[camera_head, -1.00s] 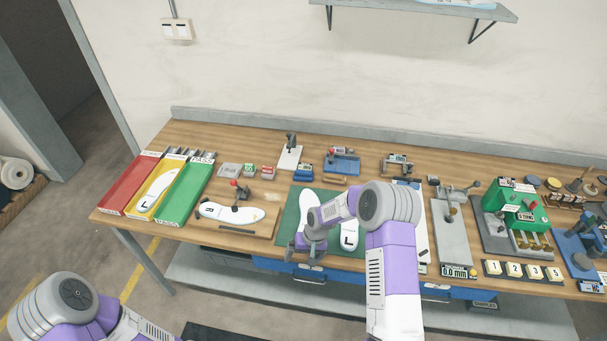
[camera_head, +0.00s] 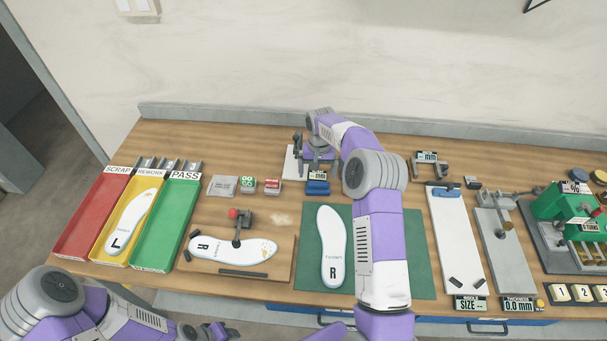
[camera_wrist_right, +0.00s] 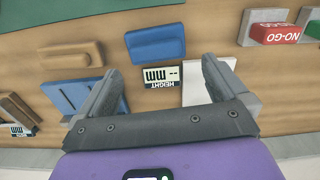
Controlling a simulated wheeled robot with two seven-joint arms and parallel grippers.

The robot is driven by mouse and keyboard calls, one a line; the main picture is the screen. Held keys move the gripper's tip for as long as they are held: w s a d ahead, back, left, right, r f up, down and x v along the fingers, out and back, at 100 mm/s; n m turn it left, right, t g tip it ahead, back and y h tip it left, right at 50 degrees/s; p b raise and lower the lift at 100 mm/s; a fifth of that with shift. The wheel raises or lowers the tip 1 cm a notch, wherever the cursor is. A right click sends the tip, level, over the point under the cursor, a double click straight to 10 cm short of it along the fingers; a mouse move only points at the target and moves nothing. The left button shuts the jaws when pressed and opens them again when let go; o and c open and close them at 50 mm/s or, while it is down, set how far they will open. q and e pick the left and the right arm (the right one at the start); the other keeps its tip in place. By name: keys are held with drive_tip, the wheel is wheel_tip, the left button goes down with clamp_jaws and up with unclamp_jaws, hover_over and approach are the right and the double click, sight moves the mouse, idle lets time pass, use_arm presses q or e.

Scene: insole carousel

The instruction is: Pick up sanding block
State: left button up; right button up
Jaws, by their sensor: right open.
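A blue block (camera_head: 317,187), which looks like the sanding block, lies on the bench behind the green mat. It also shows in the right wrist view (camera_wrist_right: 156,44), ahead of the fingers and apart from them. My right gripper (camera_head: 320,170) is open and empty, just behind the block and pointing down. In the wrist view its two fingers (camera_wrist_right: 158,82) stand wide apart with a height display (camera_wrist_right: 161,78) seen between them. My left gripper (camera_head: 205,333) is at the bottom edge, partly cut off, far from the block.
A white plate (camera_wrist_right: 200,92) is close to one finger and a blue fixture (camera_wrist_right: 75,97) is near the other. A tan block (camera_wrist_right: 70,58) lies beside the blue block. GO (camera_head: 248,183) and NO-GO (camera_head: 272,186) blocks stand left. The green mat (camera_head: 305,270) holds an insole.

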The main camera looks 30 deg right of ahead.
sight(318, 182)
drive_tip(key=shift+w+d+r, duration=0.15)
drive_tip(key=shift+d+r, duration=0.05)
drive_tip(key=shift+d, duration=0.1)
drive_tip(key=shift+s+f, duration=0.2)
drive_tip(key=shift+s, duration=0.05)
drive_tip(key=shift+s+f, duration=0.2)
drive_tip(key=shift+f, duration=0.2)
wheel_tip(318, 182, down, 6)
drive_tip(key=shift+a+r, duration=0.15)
drive_tip(key=shift+r, duration=0.15)
drive_tip(key=c, duration=0.8)
wheel_tip(318, 182, up, 10)
drive_tip(key=shift+c, duration=0.2)
